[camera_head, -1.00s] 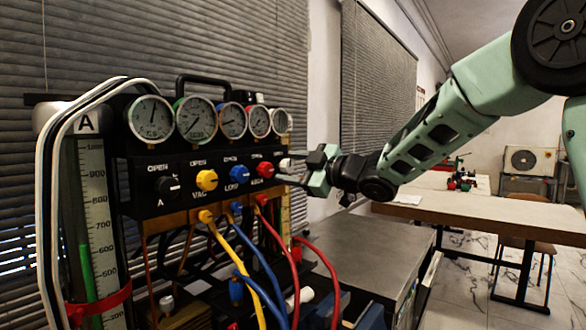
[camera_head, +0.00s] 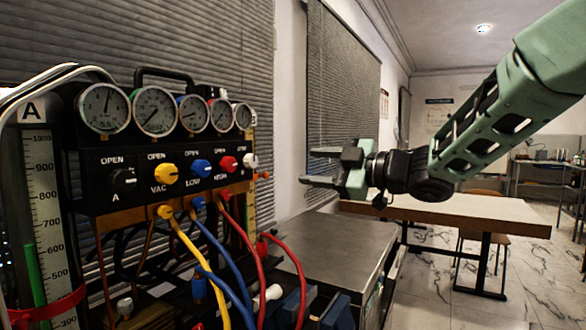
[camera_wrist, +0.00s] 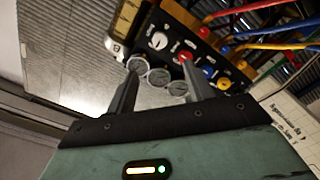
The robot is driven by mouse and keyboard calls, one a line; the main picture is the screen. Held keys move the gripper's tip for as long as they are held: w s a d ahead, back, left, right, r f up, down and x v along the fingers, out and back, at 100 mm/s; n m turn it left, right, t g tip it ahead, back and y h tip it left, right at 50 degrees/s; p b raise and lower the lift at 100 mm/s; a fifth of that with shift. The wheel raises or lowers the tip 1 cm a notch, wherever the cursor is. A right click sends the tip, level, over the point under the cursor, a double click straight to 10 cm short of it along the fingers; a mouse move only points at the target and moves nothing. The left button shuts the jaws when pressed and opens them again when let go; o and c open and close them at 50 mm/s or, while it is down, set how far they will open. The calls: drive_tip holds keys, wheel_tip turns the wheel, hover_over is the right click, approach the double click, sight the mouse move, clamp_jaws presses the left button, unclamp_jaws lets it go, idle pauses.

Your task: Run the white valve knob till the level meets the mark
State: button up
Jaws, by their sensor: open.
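The white valve knob (camera_head: 250,160) is at the right end of the gauge rig's front panel (camera_head: 95,185), beside the red knob. It also shows in the wrist view (camera_wrist: 159,40), beyond my fingertips. My gripper (camera_head: 318,167) is open and empty, to the right of the white knob with a clear gap. Its two fingers also show in the wrist view (camera_wrist: 160,66). Scale tube A (camera_head: 45,190) stands at the left with a green column (camera_head: 36,272) and a red band (camera_head: 50,306) low on it. A right-hand scale (camera_head: 251,205) is mostly hidden; its level cannot be read.
Black, yellow (camera_head: 165,174), blue (camera_head: 201,168) and red (camera_head: 228,163) knobs share the panel under several gauges (camera_head: 157,110). Yellow, blue and red hoses (camera_head: 285,250) hang in front. A grey-topped cabinet (camera_head: 320,240) stands right of the rig. A wooden table (camera_head: 460,210) is behind.

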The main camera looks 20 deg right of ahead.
sight(254, 162)
drive_tip(key=shift+v, duration=1.1)
drive_tip(key=shift+w+r+p, duration=0.1)
drive_tip(key=shift+p, duration=0.3)
idle(2.1)
drive_tip(key=p, duration=0.8)
drive_tip(key=shift+w+p, duration=0.35)
drive_tip(key=shift+p, duration=0.05)
drive_tip(key=p, duration=0.3)
drive_tip(key=shift+s, duration=0.35)
drive_tip(key=p+x, duration=0.4)
drive_tip(key=x, duration=1.3)
drive_tip(key=shift+w+a, duration=0.1)
drive_tip(key=shift+a, duration=0.05)
